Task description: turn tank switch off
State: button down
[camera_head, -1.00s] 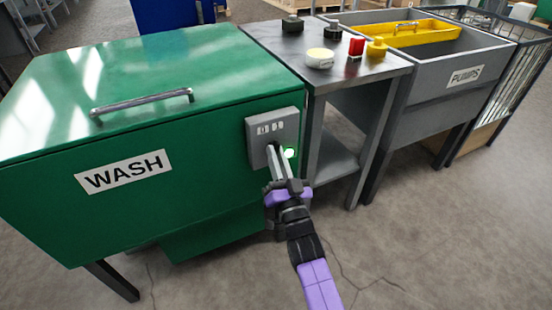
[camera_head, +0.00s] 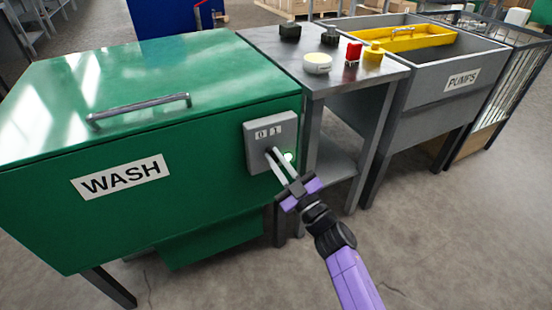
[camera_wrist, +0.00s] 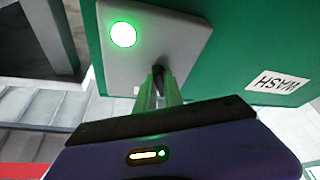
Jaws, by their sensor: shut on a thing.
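The green tank (camera_head: 60,135) labelled WASH fills the left of the head view. A grey switch box (camera_head: 256,138) marked 0 and 1 is on its front at the right, and it shows in the wrist view (camera_wrist: 180,30). A lit green lamp (camera_wrist: 123,34) is on the box. The dark switch knob (camera_wrist: 158,70) shows at my fingertips. My gripper (camera_head: 272,152) comes in from the lower right and is shut on the knob. The fingers hide most of the knob, so I cannot tell exactly which mark it points to.
Right of the tank stands a grey table (camera_head: 350,82) with a white round item (camera_head: 317,63), a red block (camera_head: 354,50) and a yellow item (camera_head: 374,51). Beyond it is a grey sink labelled PUMPS (camera_head: 440,75) with a yellow tray (camera_head: 400,42). The floor in front is clear.

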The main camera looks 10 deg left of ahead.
jog(key=shift+n+g, duration=0.3)
jog(key=shift+n, duration=0.4)
jog(key=c, duration=1.5)
grip_release()
jog(key=shift+o, duration=0.2)
jog(key=p+v, duration=0.2)
jog(key=v, duration=0.5)
jog(key=shift+s+d+f+p, duration=0.2)
jog(key=shift+s+d+p, duration=0.1)
jog(key=shift+p, duration=0.1)
jog(key=shift+w, duration=0.1)
